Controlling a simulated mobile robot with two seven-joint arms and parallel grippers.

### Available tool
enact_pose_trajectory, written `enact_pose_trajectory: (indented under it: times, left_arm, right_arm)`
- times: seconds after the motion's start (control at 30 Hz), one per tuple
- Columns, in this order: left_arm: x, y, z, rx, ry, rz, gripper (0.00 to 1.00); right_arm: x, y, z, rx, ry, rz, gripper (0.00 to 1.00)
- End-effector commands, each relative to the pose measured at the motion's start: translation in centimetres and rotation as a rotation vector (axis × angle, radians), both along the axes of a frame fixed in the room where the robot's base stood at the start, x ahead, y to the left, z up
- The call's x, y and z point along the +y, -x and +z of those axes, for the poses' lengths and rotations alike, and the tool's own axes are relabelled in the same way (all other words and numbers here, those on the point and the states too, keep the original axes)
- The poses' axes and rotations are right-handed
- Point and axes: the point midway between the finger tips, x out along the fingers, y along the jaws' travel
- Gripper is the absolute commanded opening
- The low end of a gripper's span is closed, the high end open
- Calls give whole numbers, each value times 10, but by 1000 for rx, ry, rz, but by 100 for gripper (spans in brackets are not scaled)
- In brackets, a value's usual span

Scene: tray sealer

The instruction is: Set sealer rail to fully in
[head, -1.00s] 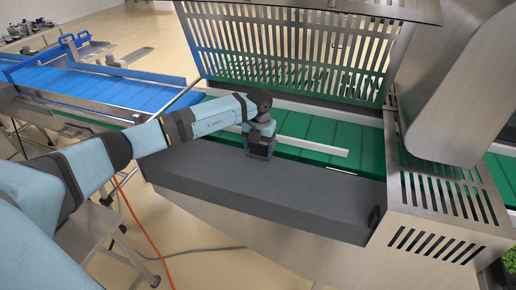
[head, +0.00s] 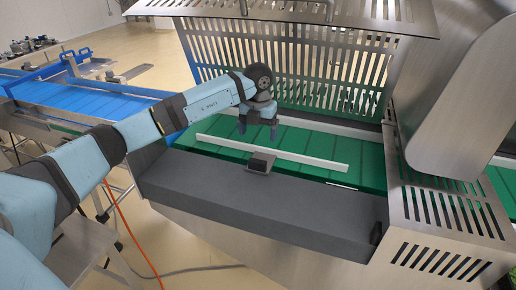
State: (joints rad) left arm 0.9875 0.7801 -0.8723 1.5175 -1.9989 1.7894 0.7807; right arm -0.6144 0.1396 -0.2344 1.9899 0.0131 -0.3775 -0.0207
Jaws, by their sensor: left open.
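The sealer rail is a long white bar (head: 315,162) lying along the green belt (head: 360,166), just behind the dark grey front cover. A small dark block on a grey bracket (head: 261,162) sits at the front of the rail, by the cover's rear edge. My left gripper (head: 258,130) is open and empty above the belt, behind and above the block, with its fingers pointing down and apart from it. My right gripper is not in view.
A slotted metal guard (head: 300,65) stands raised behind the belt. The dark grey cover (head: 255,205) spans the front. A slotted steel housing (head: 440,205) stands at the right. A blue conveyor (head: 75,100) lies at the left.

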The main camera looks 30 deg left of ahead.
Motion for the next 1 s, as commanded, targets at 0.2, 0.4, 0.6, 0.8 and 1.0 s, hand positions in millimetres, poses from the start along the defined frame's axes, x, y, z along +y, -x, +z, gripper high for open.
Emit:
enact_pose_trajectory:
  times: [0.2,0.4,0.6,0.8,1.0]
  left_arm:
    - [0,0,22,-1,0,1,89]
    - [0,0,24,1,0,1,89]
    - [0,0,24,1,0,1,89]
    - [-2,0,23,0,6,-3,89]
    - [-63,7,-5,-54,221,-111,89]
  right_arm:
    - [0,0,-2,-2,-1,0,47]
    - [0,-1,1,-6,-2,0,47]
    - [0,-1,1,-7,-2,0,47]
    - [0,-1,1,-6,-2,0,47]
    - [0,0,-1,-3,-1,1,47]
